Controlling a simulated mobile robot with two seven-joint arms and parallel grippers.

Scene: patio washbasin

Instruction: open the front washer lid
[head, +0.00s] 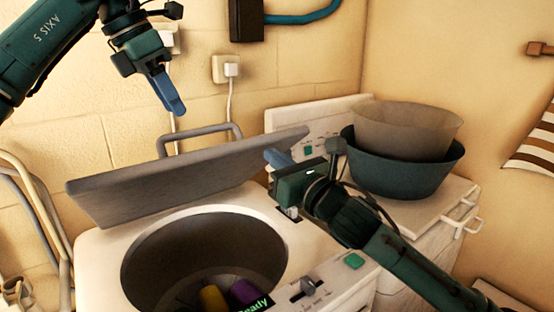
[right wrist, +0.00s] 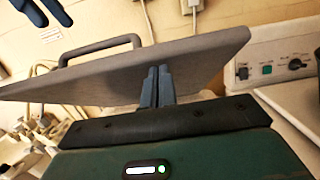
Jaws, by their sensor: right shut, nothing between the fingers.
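The front washer (head: 110,260) shows in the head view with its round drum open, holding something yellow and something purple. Its grey lid (head: 185,175) is raised and tilted back behind the opening, with its handle (head: 200,131) on the far side. In the right wrist view the lid (right wrist: 110,75) rises behind my fingers. My right gripper (head: 278,160) is shut and empty at the lid's right end; its fingers (right wrist: 157,88) are together in the wrist view, and I cannot tell whether they touch the lid. My left gripper (head: 172,100) hangs above the lid, apart from it; its finger gap is unclear.
A second machine at the back right carries a dark basin (head: 405,175) with a beige basin (head: 410,128) in it. A wall socket (head: 228,68) and cable are behind the lid. Metal tubing (head: 35,190) stands at left.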

